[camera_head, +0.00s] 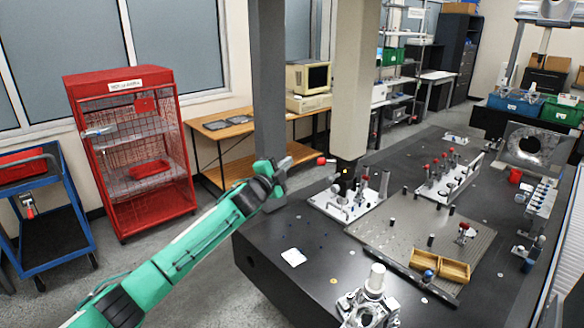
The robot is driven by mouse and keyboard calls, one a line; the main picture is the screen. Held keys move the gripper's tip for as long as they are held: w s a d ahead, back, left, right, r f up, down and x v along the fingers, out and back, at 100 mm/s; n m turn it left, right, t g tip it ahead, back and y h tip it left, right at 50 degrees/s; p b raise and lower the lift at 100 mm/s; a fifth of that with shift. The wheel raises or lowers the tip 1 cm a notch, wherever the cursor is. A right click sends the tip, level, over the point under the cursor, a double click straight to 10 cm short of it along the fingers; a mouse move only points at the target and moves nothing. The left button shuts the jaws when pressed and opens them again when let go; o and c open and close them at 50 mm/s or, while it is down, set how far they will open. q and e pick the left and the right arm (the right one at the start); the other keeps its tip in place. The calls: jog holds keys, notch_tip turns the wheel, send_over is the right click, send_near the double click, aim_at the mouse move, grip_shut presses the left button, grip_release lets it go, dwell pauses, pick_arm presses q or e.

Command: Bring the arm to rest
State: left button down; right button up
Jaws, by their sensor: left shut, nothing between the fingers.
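My left arm (190,240) is green with black joints and reaches in from the lower left. It stretches up and to the right across the picture. My left gripper (287,163) is at its end, shut and empty. It is held in the air in front of the grey column, beyond the left edge of the dark table. It appears to touch nothing. My right gripper is not in view.
The dark measuring table (310,258) fills the right, with fixtures, a perforated plate (385,232) and a wooden tray (452,270). A red cage cabinet (130,150) and blue cart (45,215) stand left. Grey floor lies between.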

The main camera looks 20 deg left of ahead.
pick_arm(q)
jog(key=s+a+f+n+g+y, duration=0.1)
jog(key=s+f+n+g+y, duration=0.15)
jog(key=f, duration=1.15)
jog(key=s+a+f+n+g+y, duration=0.1)
jog(key=s+a+f+n, duration=0.15)
jog(key=f, duration=1.15)
jog(key=s+f+n+g+y, duration=0.1)
jog(key=s+f+n+g, duration=0.1)
jog(key=s+f, duration=0.85)
jog(key=s+f+n+g, duration=0.2)
jog(key=s+f, duration=0.5)
jog(key=f, duration=0.6)
jog(key=s+f+n+g+y, duration=0.1)
jog(key=s+f+g, duration=0.2)
jog(key=s+f, duration=0.75)
jog(key=s+d+f+n+g, duration=0.1)
jog(key=s+f, duration=0.5)
jog(key=s, duration=0.9)
jog(key=s+d+f+n+g, duration=0.1)
jog(key=s+f, duration=0.5)
jog(key=s, duration=0.9)
jog(key=s+d+f+n+g, duration=0.1)
jog(key=s+f+n+g, duration=0.2)
jog(key=s, duration=1.2)
notch_tip(320, 180, down, 4)
jog(key=shift+s+r+g, duration=0.1)
jog(key=shift+s+g, duration=0.1)
jog(key=shift+g, duration=0.85)
